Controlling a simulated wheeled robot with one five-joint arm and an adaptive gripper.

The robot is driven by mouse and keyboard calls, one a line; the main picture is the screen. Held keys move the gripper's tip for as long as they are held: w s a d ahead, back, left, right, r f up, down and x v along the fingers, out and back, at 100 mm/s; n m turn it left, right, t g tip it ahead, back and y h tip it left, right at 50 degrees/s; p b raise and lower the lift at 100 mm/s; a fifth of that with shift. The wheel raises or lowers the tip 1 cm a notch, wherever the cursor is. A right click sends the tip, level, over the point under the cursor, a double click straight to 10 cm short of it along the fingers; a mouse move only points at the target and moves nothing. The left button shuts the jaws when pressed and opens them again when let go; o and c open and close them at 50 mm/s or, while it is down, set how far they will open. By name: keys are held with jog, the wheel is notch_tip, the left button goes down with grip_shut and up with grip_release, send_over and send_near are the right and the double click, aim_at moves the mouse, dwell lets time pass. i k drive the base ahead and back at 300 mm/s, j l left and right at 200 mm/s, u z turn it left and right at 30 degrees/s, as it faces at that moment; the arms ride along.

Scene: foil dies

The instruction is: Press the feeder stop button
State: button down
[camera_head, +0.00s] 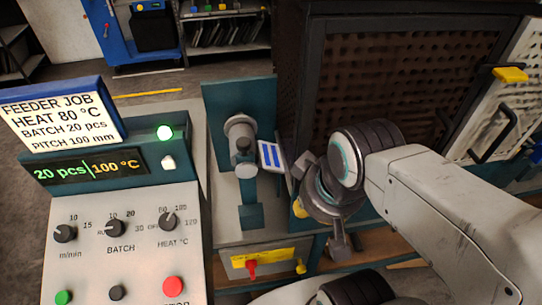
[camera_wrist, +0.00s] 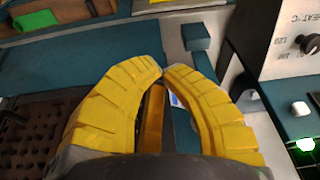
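The round red button (camera_head: 173,286) is at the bottom right of the feeder control panel (camera_head: 75,285) in the head view. Its label is cut off by the frame, with "TOP" showing. A green button (camera_head: 64,297) and a black button (camera_head: 117,292) are to its left. My gripper (camera_wrist: 164,70) shows in the wrist view with its yellow fingertips together and nothing visible between the tips. In the head view my wrist is right of the panel, well apart from the red button. The wrist view shows only the panel's dial corner (camera_wrist: 295,45); the red button is out of that view.
The panel display (camera_head: 90,168) reads 20 pcs and 100 °C; the sign (camera_head: 55,110) reads HEAT 80 °C. A blue-striped card (camera_head: 270,155) and a dark perforated cabinet (camera_head: 395,80) are near my wrist.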

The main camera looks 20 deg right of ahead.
aim_at(173, 286)
jog(key=u, duration=1.45)
